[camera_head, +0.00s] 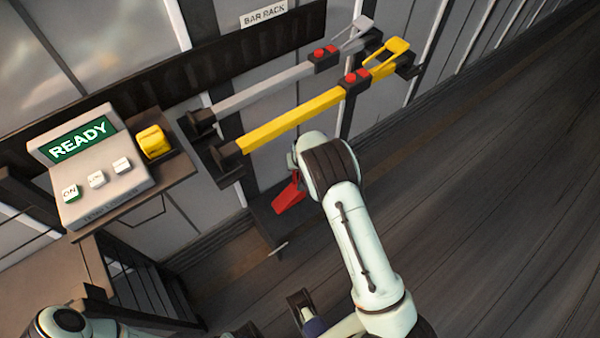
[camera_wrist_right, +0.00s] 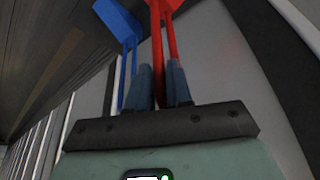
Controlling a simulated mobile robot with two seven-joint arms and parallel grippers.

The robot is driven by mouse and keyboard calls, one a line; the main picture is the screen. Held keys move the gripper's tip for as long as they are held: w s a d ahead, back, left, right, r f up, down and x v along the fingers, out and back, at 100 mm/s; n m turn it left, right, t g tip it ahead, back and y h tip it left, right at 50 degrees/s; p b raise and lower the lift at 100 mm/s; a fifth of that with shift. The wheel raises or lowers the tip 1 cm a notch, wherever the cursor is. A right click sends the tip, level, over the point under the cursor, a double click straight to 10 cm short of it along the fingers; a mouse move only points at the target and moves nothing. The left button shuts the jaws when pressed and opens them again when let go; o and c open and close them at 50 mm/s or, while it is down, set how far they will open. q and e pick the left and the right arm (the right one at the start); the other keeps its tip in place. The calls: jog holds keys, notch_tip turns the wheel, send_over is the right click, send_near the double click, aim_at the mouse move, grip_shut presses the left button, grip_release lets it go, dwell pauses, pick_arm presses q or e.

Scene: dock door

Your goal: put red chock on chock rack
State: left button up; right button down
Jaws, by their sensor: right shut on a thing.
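The red chock (camera_head: 290,195) shows in part beside my right wrist in the head view, in front of a low dark shelf-like piece (camera_head: 262,218) by the wall. I cannot tell if that piece is the chock rack or if the chock touches it. In the right wrist view, my right gripper (camera_wrist_right: 160,70) is shut on the red chock's handle (camera_wrist_right: 171,42). A blue chock (camera_wrist_right: 118,18) with a thin handle is just left of it. In the head view, my right wrist hides the right fingers. Parts of my left arm show at the bottom; its jaw state is unclear.
A bar rack above holds a grey bar (camera_head: 265,88) and a yellow bar (camera_head: 290,122). A control box (camera_head: 95,165) with a green READY display and a yellow object (camera_head: 153,142) sit at left. The dark floor (camera_head: 490,220) at right is clear.

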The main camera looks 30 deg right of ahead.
jog(key=shift+w+f+b, duration=0.15)
jog(key=shift+f+b, duration=0.05)
jog(key=shift+f, duration=1.1)
jog(key=shift+w+f+b, duration=0.15)
jog(key=shift+f, duration=1.2)
jog(key=c, duration=1)
grip_release()
jog(key=shift+s+a+f, duration=0.1)
jog(key=shift+c, duration=0.2)
